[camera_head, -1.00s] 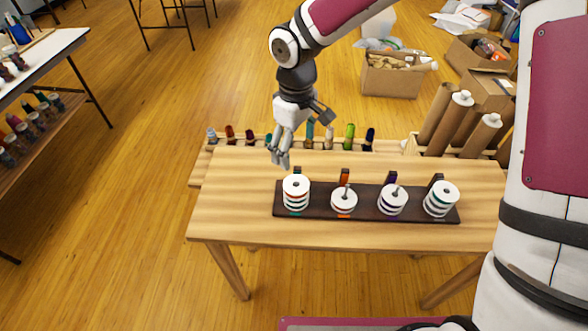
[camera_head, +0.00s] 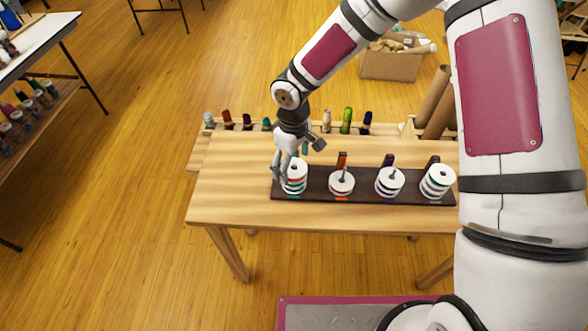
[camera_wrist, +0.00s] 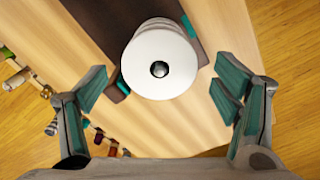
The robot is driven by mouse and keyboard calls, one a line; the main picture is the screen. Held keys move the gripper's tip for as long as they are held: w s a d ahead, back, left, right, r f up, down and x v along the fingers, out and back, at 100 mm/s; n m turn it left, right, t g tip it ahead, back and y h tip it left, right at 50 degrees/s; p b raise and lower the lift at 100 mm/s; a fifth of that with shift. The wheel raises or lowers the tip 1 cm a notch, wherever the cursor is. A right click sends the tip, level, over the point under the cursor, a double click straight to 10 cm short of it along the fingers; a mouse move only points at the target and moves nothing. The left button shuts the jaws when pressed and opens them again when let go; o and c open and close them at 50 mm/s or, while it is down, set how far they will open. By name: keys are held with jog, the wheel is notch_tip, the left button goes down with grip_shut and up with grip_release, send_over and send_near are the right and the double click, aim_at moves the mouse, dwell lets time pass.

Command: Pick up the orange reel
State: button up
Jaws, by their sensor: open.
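The leftmost reel stack (camera_head: 294,178) stands on a dark board, with white flanges and an orange band that shows near its top, the orange reel (camera_head: 296,174). My gripper (camera_head: 284,170) is open at this stack, its fingers reaching down at the stack's left and near side. In the wrist view, a round white reel top (camera_wrist: 158,55) with a dark centre hole lies between and ahead of my spread fingers (camera_wrist: 160,105). The reel's coloured side is hidden there. I cannot tell whether a finger touches the stack.
The dark board (camera_head: 318,187) also holds the second stack (camera_head: 341,184), third stack (camera_head: 389,183) and right stack (camera_head: 437,182). Bottles such as a green one (camera_head: 347,119) stand in a rack behind. The wooden table (camera_head: 235,205) is clear at left and front.

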jog(key=shift+f, duration=0.75)
jog(key=c, duration=1)
jog(key=shift+c, duration=0.2)
jog(key=shift+r, duration=0.1)
jog(key=shift+r+p, duration=0.65)
jog(key=shift+r, duration=0.45)
jog(key=shift+r, duration=0.25)
jog(key=shift+r+p, duration=0.3)
jog(key=shift+r, duration=0.05)
jog(key=shift+s+d, duration=0.1)
jog(key=shift+s, duration=0.25)
